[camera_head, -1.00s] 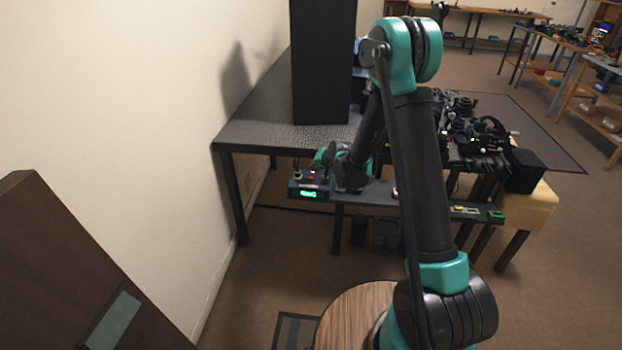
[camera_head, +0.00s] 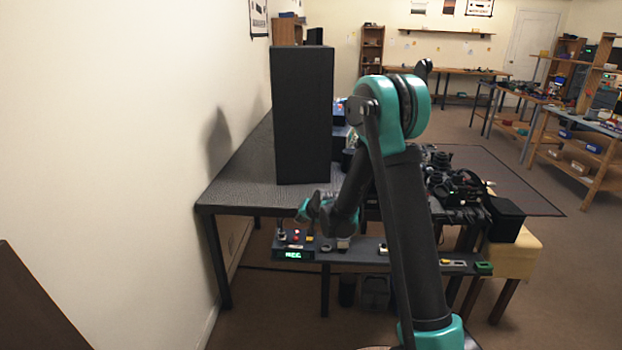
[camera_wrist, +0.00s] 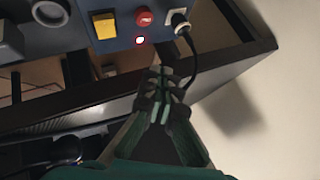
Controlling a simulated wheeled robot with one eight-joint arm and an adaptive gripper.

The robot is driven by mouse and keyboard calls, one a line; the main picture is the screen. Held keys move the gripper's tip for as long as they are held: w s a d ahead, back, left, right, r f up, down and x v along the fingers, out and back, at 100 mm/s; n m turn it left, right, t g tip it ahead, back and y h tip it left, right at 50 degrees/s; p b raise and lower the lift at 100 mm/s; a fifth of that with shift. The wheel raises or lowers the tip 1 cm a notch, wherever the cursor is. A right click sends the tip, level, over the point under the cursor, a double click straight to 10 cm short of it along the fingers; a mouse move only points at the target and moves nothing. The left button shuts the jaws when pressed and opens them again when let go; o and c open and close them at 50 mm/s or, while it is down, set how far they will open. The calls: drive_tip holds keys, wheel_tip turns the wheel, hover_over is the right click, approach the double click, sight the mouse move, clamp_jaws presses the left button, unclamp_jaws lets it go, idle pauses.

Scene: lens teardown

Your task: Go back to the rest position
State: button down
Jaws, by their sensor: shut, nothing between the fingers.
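In the wrist view my gripper (camera_wrist: 163,92) is shut, its green and black fingers together with nothing between them. Just beyond the fingertips is a dark control box (camera_wrist: 60,45) with a yellow square switch (camera_wrist: 104,25), a red round button (camera_wrist: 143,17), a lit red light and a plugged-in black cable. In the head view the control box (camera_head: 293,254) shows a green lit display and sits at the left end of the low shelf. My teal and black arm spans the middle and hides part of the bench. The gripper's fingers are mostly hidden there.
A tall black box (camera_head: 303,115) stands on the dark table (camera_head: 235,185) beside the left wall. Several black lens parts (camera_head: 455,185) crowd the right side. A yellow block (camera_head: 515,255) is at the right end. Open floor lies farther right.

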drive_tip(key=s+d+r+n+g+h, duration=0.15)
drive_tip(key=s+d+r, duration=0.25)
drive_tip(key=s+d, duration=0.75)
drive_tip(key=s+d+r+g+h, duration=0.1)
drive_tip(key=s+d+r+h, duration=0.15)
drive_tip(key=s+d, duration=0.85)
drive_tip(key=s+d+f+h, duration=0.1)
drive_tip(key=s+d, duration=0.3)
drive_tip(key=s, duration=1)
drive_tip(key=shift+f+n+g, duration=0.3)
drive_tip(key=shift+n+g, duration=0.05)
drive_tip(key=shift+d, duration=0.1)
